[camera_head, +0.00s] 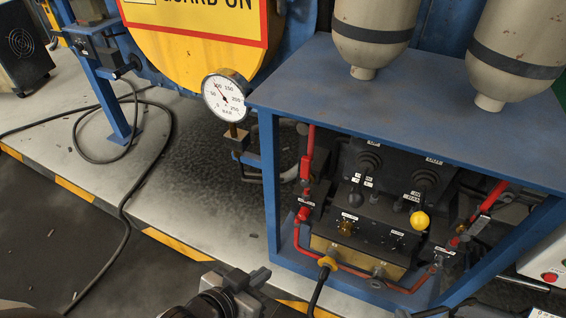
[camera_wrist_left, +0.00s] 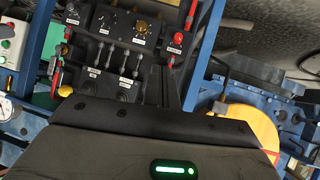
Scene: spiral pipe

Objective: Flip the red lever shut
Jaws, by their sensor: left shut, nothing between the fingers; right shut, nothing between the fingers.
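Red fittings sit on red pipes at both sides of the control panel (camera_head: 365,228). The left red fitting (camera_head: 303,213) is on the upright pipe by a small label. The right red fitting (camera_head: 455,241) is on the slanted pipe. I cannot tell which is the red lever, nor its exact position. In the left wrist view, a red knob (camera_wrist_left: 178,38) shows just beyond my left gripper (camera_wrist_left: 166,72). My left gripper (camera_head: 250,279) is shut and empty, in front of the blue frame and apart from the pipes.
A blue frame (camera_head: 400,110) surrounds the panel, with two tanks (camera_head: 376,30) above it. A yellow-knobbed stick (camera_head: 419,221) stands on the panel. A pressure gauge (camera_head: 225,96) is at the left. A black cable (camera_head: 318,290) hangs in front.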

